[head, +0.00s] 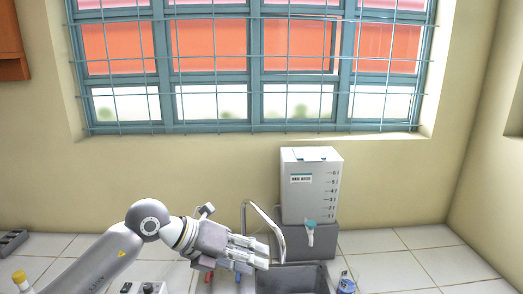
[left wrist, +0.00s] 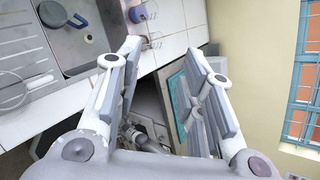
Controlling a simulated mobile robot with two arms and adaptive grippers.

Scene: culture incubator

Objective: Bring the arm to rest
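My left arm (head: 95,262) reaches in from the lower left of the head view. The right gripper and right arm are in neither view.
The white water tank (head: 310,190) stands on a grey base (head: 310,242) by the wall. A curved faucet (head: 268,218) rises by the sink (head: 293,279). The tiled counter (head: 405,270) at right is clear.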

